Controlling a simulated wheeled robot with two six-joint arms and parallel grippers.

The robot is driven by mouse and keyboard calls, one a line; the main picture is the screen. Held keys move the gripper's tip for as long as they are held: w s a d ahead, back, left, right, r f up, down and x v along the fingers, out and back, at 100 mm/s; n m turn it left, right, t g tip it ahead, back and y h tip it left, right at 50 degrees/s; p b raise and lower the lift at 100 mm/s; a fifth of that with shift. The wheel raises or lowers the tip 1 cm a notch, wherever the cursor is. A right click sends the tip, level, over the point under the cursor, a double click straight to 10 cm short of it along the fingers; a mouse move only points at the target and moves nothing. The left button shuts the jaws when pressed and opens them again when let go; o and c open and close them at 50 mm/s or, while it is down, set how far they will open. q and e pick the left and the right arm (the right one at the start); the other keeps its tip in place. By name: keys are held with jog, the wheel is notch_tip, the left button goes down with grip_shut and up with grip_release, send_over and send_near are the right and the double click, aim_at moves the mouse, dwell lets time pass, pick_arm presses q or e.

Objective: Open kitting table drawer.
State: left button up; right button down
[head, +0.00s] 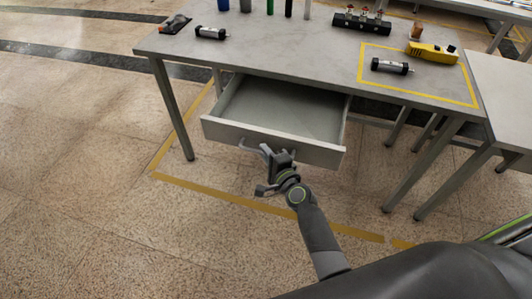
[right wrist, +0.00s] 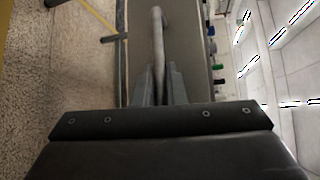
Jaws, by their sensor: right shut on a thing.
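The kitting table drawer (head: 280,115) is pulled well out from under the grey tabletop, and its inside looks empty. Its handle is a light bar on the drawer front (head: 226,131). My right gripper (head: 268,152) is at the middle of the drawer front, shut on the handle. In the right wrist view the pale handle (right wrist: 158,45) runs down between the two fingers (right wrist: 161,88). The fingers and wrist hide part of the handle in the head view. My left gripper is in neither view.
On the kitting table (head: 290,55) lie a black-and-silver cylinder (head: 210,33), another cylinder (head: 390,67) inside a yellow taped square, a yellow tool (head: 430,52) and a black rack (head: 361,22). Table legs (head: 172,110) stand either side. The floor (head: 90,200) at the left is clear.

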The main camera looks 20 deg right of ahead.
jog(key=c, duration=1.6)
grip_release()
jog(key=shift+c, duration=0.2)
jog(key=shift+o, duration=0.7)
jog(key=b+v, duration=0.2)
jog(key=v, duration=1.5)
jog(key=shift+s, duration=0.2)
